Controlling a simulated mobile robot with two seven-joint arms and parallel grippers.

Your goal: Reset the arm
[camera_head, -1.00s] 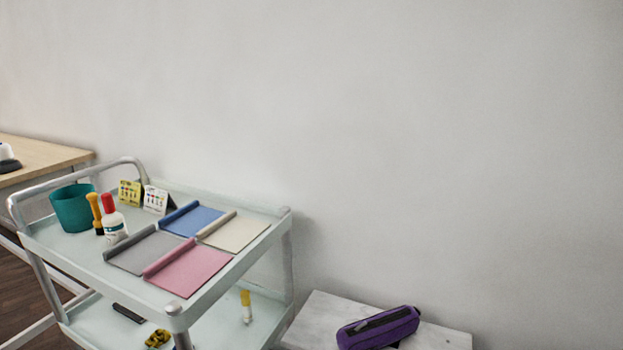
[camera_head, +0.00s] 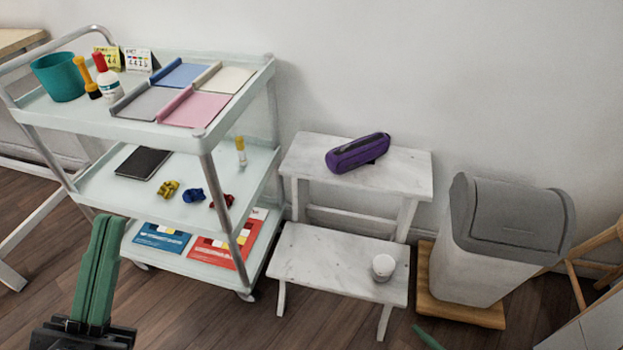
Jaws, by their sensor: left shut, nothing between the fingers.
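My left gripper (camera_head: 100,270) comes in at the lower left of the head view. Its green fingers are together with nothing between them, and it points up in front of the cart's lower shelves. It appears apart from the cart. A small green tip (camera_head: 427,337) shows at the bottom edge, right of centre. It may be part of my right gripper, but too little shows to tell its state.
A white step stool (camera_head: 340,265) bears a purple pouch (camera_head: 357,153) and a white cup (camera_head: 383,267). A grey-lidded bin (camera_head: 480,245) stands right. Wooden floor (camera_head: 190,310) shows in front.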

